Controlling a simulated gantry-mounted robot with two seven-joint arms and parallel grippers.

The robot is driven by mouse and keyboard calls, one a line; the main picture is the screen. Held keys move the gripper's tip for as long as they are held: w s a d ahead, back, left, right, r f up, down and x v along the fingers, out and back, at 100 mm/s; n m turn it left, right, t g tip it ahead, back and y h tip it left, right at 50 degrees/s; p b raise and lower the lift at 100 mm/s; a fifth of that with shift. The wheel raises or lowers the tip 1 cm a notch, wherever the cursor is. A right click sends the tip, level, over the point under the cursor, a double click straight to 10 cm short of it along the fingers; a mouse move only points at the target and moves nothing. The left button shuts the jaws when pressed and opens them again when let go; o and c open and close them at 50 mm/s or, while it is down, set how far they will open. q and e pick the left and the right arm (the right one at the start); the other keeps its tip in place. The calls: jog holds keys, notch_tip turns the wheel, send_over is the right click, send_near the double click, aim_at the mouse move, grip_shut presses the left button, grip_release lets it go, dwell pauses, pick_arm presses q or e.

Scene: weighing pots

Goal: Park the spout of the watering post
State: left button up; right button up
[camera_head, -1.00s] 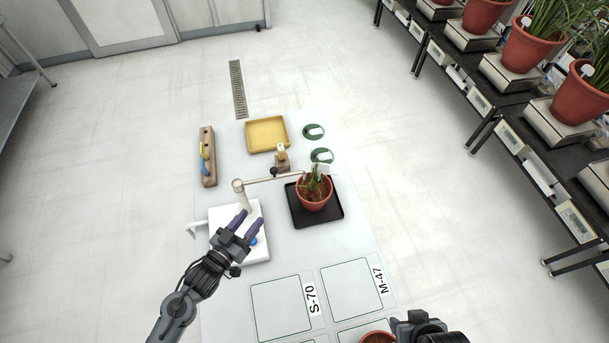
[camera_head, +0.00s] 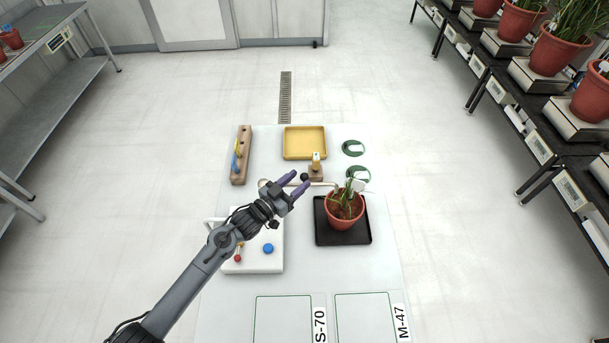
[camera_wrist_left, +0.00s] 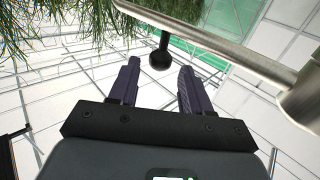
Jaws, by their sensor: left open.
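The watering post stands on a white base (camera_head: 262,262) with a blue button and a red-topped part. Its metal spout (camera_head: 322,184) reaches right from the post top to the potted plant (camera_head: 343,208). In the left wrist view the spout (camera_wrist_left: 215,42) crosses the upper right, and a black ball knob (camera_wrist_left: 161,58) hangs beside it. My left gripper (camera_head: 301,179) is open and empty, above the spout's middle in the head view. In the wrist view the knob lies ahead, between the fingertips in the picture; contact cannot be told. The gripper and forearm hide part of the spout and post.
The red pot stands on a black tray (camera_head: 362,236). Behind are a yellow tray (camera_head: 305,143), a wooden block (camera_head: 237,172) with coloured tools, a small wooden stand (camera_head: 316,172) and two green discs (camera_head: 353,147). The marked squares in front are empty where visible.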

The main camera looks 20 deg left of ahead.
aim_at(302, 178)
pick_arm(q)
jog(key=shift+x, duration=1.8)
grip_shut()
